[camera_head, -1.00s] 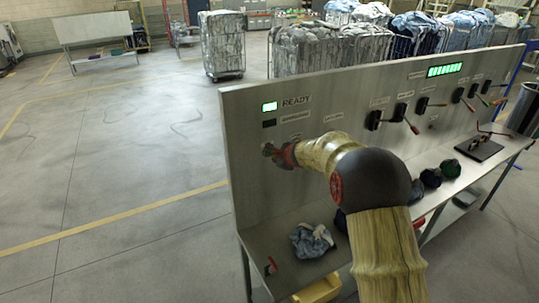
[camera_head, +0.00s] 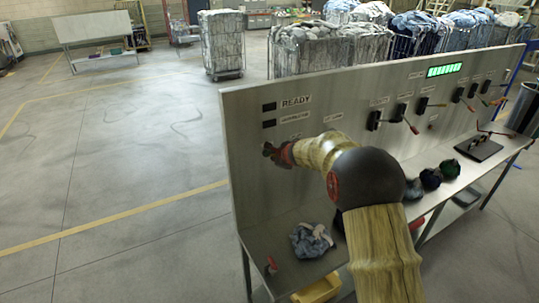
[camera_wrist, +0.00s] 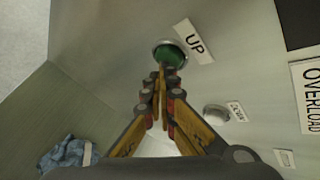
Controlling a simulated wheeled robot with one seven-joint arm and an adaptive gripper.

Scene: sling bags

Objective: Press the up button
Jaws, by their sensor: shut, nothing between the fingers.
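The up button (camera_wrist: 171,53) is a round green button in a metal ring, beside a white label reading UP (camera_wrist: 194,42) in the wrist view. My gripper (camera_wrist: 164,73) is shut and empty. Its fingertips overlap the lower edge of the green button in the wrist view; whether they press it in, I cannot tell. In the head view my gripper (camera_head: 268,150) is at the left part of the upright panel (camera_head: 245,125), and it hides the button there.
A second round button (camera_wrist: 215,113) with a small label is lower right in the wrist view. The READY lamp (camera_head: 269,107) is dark. Levers (camera_head: 374,120) stick out farther right. Crumpled cloth (camera_head: 311,240) lies on the bench below.

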